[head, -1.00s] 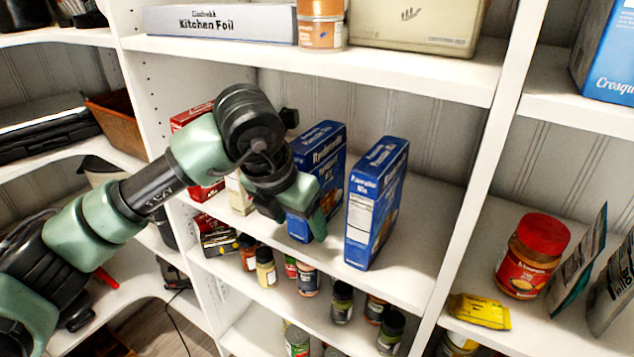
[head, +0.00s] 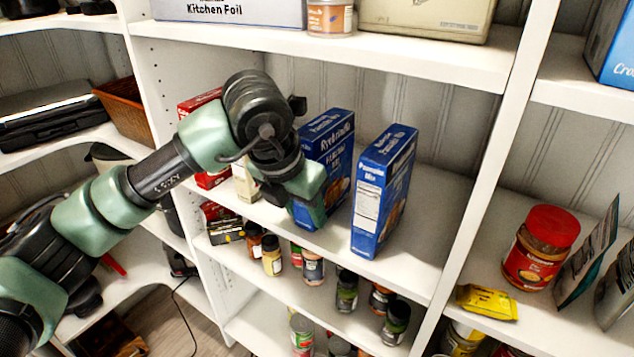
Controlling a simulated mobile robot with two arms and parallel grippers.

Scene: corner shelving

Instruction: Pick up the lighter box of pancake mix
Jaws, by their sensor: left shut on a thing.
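Two blue boxes of pancake mix stand upright on the middle shelf. The left box (head: 335,150) is partly hidden behind my left gripper (head: 308,212). The gripper is shut on the lower part of this box, which still appears to be at shelf level. The right box (head: 382,190) stands free, a small gap to the right of the gripper. Which box is lighter cannot be told by sight. My right gripper is not in view.
A red box (head: 205,180) and a small pale carton (head: 245,182) stand left of the gripper. The shelf above (head: 420,58) holds kitchen foil. Jars stand on the shelf below. An upright divider (head: 490,160) bounds the right side; the shelf is clear right of the boxes.

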